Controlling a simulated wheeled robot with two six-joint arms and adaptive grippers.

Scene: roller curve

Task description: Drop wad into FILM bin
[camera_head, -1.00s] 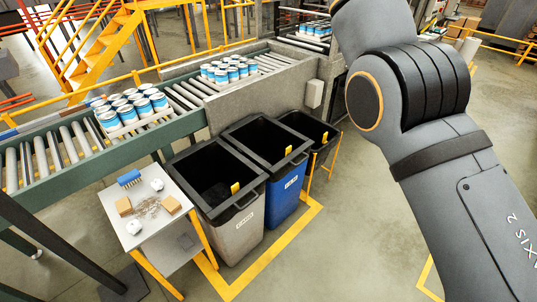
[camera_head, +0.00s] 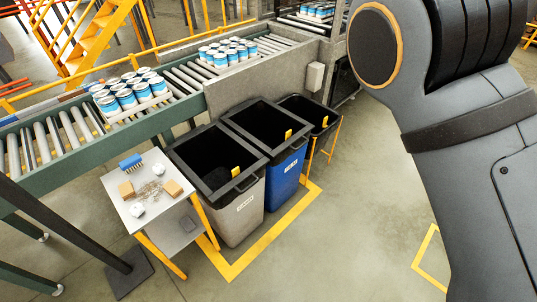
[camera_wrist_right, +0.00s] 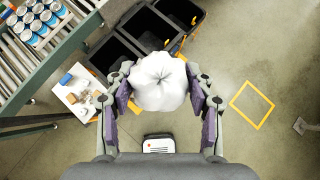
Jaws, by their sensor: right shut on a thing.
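A white crumpled wad (camera_wrist_right: 160,82) is held between the fingers of my right gripper (camera_wrist_right: 160,90), which is shut on it. Three bins stand in a row in the head view: a grey bin (camera_head: 238,220), a blue bin (camera_head: 287,180) and a smaller dark bin (camera_head: 328,130) at the far end. Their front labels are too small to read, so I cannot tell which says FILM. In the right wrist view the bins lie beyond the wad, which partly covers them. My right arm crosses the right of the head view, its gripper out of frame. My left gripper is not in view.
A small table (camera_head: 130,222) left of the grey bin holds a blue brush (camera_head: 131,162), tan blocks, white wads and scraps. A roller conveyor (camera_head: 185,88) with trays of cans runs behind the bins. Floor right of the bins is clear inside and beyond the yellow line (camera_head: 262,248).

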